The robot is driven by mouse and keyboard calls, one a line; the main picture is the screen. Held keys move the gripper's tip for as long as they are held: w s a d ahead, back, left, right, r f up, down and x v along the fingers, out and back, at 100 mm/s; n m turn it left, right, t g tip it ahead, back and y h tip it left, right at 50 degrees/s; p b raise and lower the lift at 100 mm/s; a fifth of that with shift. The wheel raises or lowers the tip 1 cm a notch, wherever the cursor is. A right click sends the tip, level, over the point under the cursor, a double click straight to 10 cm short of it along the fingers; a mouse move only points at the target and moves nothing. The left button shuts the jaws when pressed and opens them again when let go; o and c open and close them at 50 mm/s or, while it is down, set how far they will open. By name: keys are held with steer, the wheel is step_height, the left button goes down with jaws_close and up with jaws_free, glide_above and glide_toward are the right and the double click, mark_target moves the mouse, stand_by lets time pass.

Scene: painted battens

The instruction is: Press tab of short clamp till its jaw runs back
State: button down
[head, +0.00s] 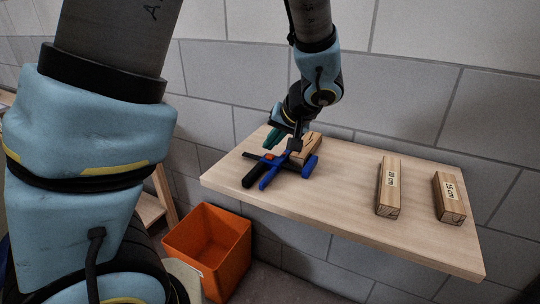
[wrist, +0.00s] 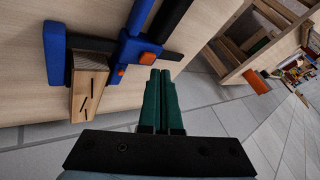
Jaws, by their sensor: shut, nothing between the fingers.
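The clamp (head: 310,167) lies on the wooden tabletop, with blue jaws, a black bar, and one blue and one black handle. It also shows in the wrist view (wrist: 55,52). A wooden block (head: 306,146) sits at its jaws, also in the wrist view (wrist: 88,88); whether both jaws touch it is unclear. An orange tab (wrist: 147,57) is on the clamp's sliding part, beside a second orange piece (wrist: 121,70). My gripper (wrist: 161,73) has green fingers, shut together and empty. Their tips are close to the orange tab; I cannot tell if they touch.
Two labelled wooden battens lie right of the clamp, one in the middle (head: 388,186) and a shorter one (head: 449,198) near the right end. The tabletop (head: 340,205) is clear between. An orange bin (head: 226,258) stands on the floor below. A grey block wall is behind.

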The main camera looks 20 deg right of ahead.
mark_target(270, 157)
steer(key=shift+f+b, duration=0.9)
steer(key=shift+b, duration=0.55)
stand_by(1.1)
stand_by(0.4)
steer(key=shift+r+p, duration=0.4)
steer(key=shift+r, duration=0.5)
steer(key=shift+r+p, duration=1.45)
steer(key=shift+r, duration=1.1)
steer(key=shift+a+f, duration=0.1)
